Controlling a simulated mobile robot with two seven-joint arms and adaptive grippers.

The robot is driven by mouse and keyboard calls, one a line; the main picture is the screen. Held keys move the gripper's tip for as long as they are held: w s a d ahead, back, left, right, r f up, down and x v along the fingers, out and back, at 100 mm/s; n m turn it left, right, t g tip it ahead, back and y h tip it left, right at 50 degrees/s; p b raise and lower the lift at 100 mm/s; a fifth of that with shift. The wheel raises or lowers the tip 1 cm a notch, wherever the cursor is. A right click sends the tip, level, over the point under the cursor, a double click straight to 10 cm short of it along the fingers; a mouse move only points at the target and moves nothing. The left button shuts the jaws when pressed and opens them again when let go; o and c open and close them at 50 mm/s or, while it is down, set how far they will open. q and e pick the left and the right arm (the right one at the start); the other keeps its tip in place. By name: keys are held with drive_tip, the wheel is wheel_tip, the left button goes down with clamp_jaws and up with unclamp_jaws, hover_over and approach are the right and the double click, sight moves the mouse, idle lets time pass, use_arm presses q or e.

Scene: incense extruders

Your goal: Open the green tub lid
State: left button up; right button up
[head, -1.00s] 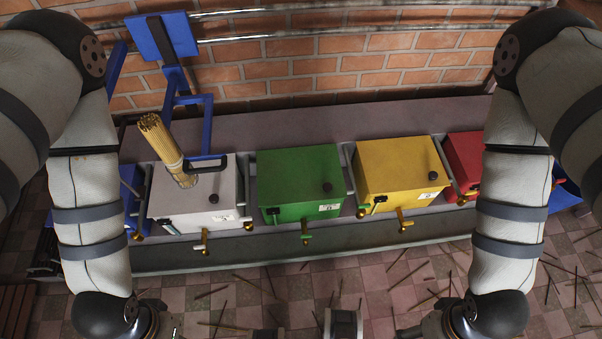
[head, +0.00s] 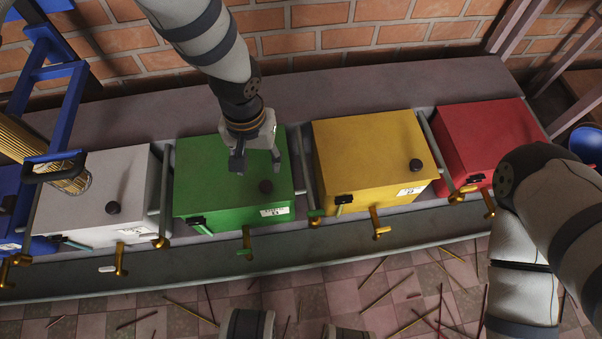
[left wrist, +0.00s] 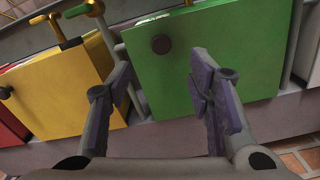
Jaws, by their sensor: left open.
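The green tub (head: 205,190) stands on the ledge between the white and yellow tubs, with its flat green lid (head: 205,165) shut. A round dark knob (head: 265,187) sits near the lid's front right part, and it also shows in the left wrist view (left wrist: 161,44). My left gripper (head: 257,168) is open and empty above the lid, close behind the knob. In the left wrist view the open fingers (left wrist: 155,85) point toward the green tub (left wrist: 215,50), with the knob ahead between them. My right arm shows at the right edge, but its gripper is out of view.
A white tub (head: 90,190) with a bundle of sticks (head: 50,160) stands to the left. A yellow tub (head: 365,155) and a red tub (head: 485,135) stand to the right. Brass taps line the front, and a brick wall rises behind.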

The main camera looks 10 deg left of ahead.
sight(266, 185)
use_arm(q)
drive_tip(key=f+b, duration=0.1)
drive_tip(key=f, duration=0.2)
drive_tip(key=f+b, duration=0.1)
drive_tip(key=f, duration=0.3)
drive_tip(key=f+b, duration=0.1)
drive_tip(key=f, duration=0.3)
drive_tip(key=shift+w+a+f+b, duration=0.1)
drive_tip(key=shift+w+f+b, duration=0.15)
drive_tip(key=shift+w+b, duration=0.15)
use_arm(e)
drive_tip(key=f, duration=0.1)
drive_tip(key=s+f, duration=0.1)
drive_tip(key=f, duration=0.1)
drive_tip(key=shift+s+a+f, duration=0.15)
drive_tip(key=shift+s+a, duration=0.05)
use_arm(q)
clamp_jaws()
